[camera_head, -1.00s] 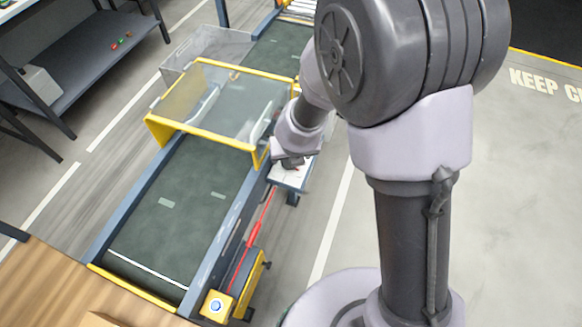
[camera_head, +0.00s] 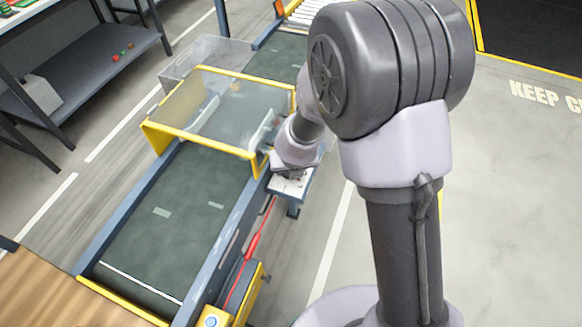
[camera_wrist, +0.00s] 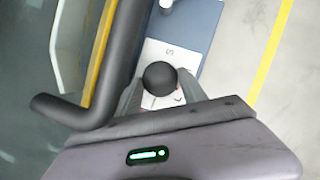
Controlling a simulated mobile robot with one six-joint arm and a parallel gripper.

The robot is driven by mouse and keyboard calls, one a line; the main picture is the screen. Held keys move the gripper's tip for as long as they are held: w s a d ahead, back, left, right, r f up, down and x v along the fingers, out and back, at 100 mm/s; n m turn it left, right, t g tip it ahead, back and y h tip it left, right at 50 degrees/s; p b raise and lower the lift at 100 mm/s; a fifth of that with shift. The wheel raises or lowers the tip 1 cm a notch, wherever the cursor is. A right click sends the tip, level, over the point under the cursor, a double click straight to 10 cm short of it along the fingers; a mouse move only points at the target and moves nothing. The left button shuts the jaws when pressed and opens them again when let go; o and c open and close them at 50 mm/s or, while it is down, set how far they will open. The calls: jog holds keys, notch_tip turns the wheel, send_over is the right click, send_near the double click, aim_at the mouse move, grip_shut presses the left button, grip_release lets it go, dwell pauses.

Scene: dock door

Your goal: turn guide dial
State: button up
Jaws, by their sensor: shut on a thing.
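The guide dial shows in the wrist view as a dark round knob (camera_wrist: 159,77) over a white plate (camera_wrist: 158,47) with printed marks. My gripper (camera_wrist: 160,92) is shut on the knob, with a finger on either side of it. In the head view my gripper (camera_head: 290,172) is at the white plate (camera_head: 292,187) on a small blue-grey stand beside the conveyor. The knob itself is hidden there by my wrist. The marks on the plate are too small and partly covered to read the setting.
The conveyor belt (camera_head: 165,218) runs along the left, under a clear guard with a yellow frame (camera_head: 200,141). A dark bent bar (camera_wrist: 105,85) is close to my gripper in the wrist view. A red cord (camera_head: 258,235) runs along the conveyor's side. Open floor (camera_head: 510,200) lies to the right.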

jog(key=shift+r+p, duration=0.1)
jog(key=shift+p, duration=0.25)
jog(key=shift+d+r+n+p, duration=0.1)
jog(key=shift+n+p, duration=0.6)
jog(key=shift+n+g+y+p, duration=0.4)
jog(key=shift+n+y+p, duration=0.3)
jog(key=shift+n+p, duration=0.5)
jog(key=n+p, duration=0.2)
jog(key=n+g+y+p, duration=0.1)
jog(key=n+p, duration=0.1)
jog(key=n, duration=0.1)
jog(key=shift+w+d+y, duration=0.2)
jog(key=shift+y, duration=0.1)
jog(key=shift+f, duration=0.2)
jog(key=o, duration=1.3)
jog(key=shift+o, duration=0.2)
